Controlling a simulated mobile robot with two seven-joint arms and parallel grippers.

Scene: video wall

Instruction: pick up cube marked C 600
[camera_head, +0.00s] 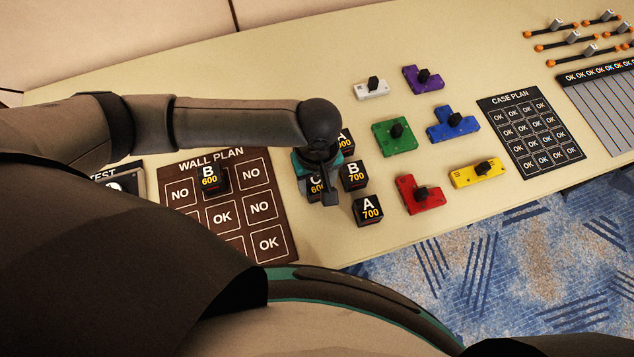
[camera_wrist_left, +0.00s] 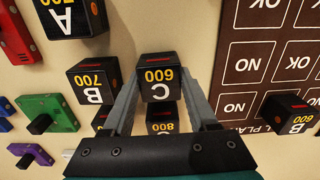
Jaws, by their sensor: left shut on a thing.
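The black cube marked C 600 (camera_wrist_left: 160,78) sits between the fingers of my left gripper (camera_wrist_left: 162,88) in the left wrist view, and the gripper is shut on it. In the head view my left gripper (camera_head: 328,196) comes down over the same cube (camera_head: 315,186), which is mostly hidden behind it. Whether the cube is clear of the table cannot be told. My right gripper is not in view.
Cubes B 700 (camera_head: 354,175) and A 700 (camera_head: 367,211) stand close to the right. A cube marked 800 (camera_wrist_left: 163,124) shows behind C 600. Cube B 600 (camera_head: 209,179) is on the wall plan (camera_head: 272,210). Coloured knobbed blocks, including a green one (camera_head: 386,142), lie farther right.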

